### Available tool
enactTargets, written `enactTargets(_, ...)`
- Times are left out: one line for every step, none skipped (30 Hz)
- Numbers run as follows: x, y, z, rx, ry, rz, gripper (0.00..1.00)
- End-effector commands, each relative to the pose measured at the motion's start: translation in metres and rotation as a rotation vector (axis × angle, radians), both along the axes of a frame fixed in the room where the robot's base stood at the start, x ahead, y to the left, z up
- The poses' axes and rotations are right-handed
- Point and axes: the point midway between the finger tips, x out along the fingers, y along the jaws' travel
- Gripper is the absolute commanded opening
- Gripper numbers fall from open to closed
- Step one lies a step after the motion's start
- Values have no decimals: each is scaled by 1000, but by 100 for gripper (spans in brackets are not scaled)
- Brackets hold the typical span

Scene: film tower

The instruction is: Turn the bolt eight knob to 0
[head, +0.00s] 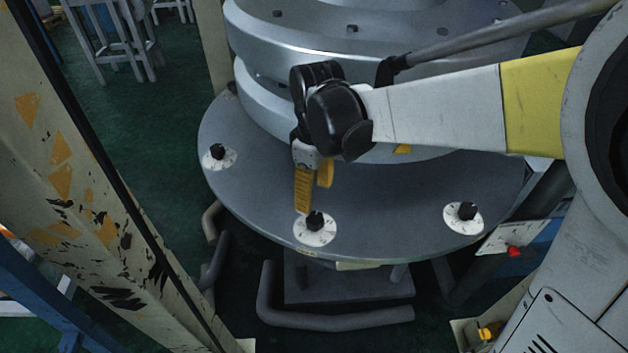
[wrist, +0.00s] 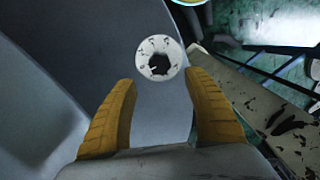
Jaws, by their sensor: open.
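Three black knobs on white round dials sit on the grey disc: a left knob (head: 217,152), a middle knob (head: 315,221) and a right knob (head: 466,211). I cannot read which one is bolt eight. My gripper (head: 313,196) has yellow fingers, spread open and empty, just behind and apparently above the middle knob. In the wrist view, one black knob (wrist: 159,64) on its white dial shows just beyond and between the open fingertips (wrist: 163,84). It looks like the middle knob. Its marks are too small to read surely.
The grey disc (head: 400,205) surrounds a stepped silver ring (head: 275,45) behind the gripper. A scratched cream column (head: 95,190) stands at left. Grey pipes (head: 330,317) run below the disc. A red button (head: 514,252) sits on a panel at right.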

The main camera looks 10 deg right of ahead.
Motion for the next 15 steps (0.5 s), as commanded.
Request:
enactTargets(0,0,9,0,0,0,61)
enactTargets(0,0,13,0,0,0,61)
enactTargets(0,0,18,0,0,0,61)
enactTargets(1,-1,21,0,0,0,61)
enactTargets(1,0,24,0,0,0,61)
enactTargets(1,0,27,0,0,0,61)
enactTargets(1,-1,28,0,0,0,61)
enactTargets(1,-1,29,0,0,0,61)
enactTargets(1,-1,30,0,0,0,61)
enactTargets(1,-1,30,0,0,0,61)
enactTargets(1,-1,31,0,0,0,61)
enactTargets(1,-1,31,0,0,0,61)
enactTargets(1,-1,30,0,0,0,61)
enactTargets(1,-1,30,0,0,0,61)
enactTargets(1,-1,30,0,0,0,61)
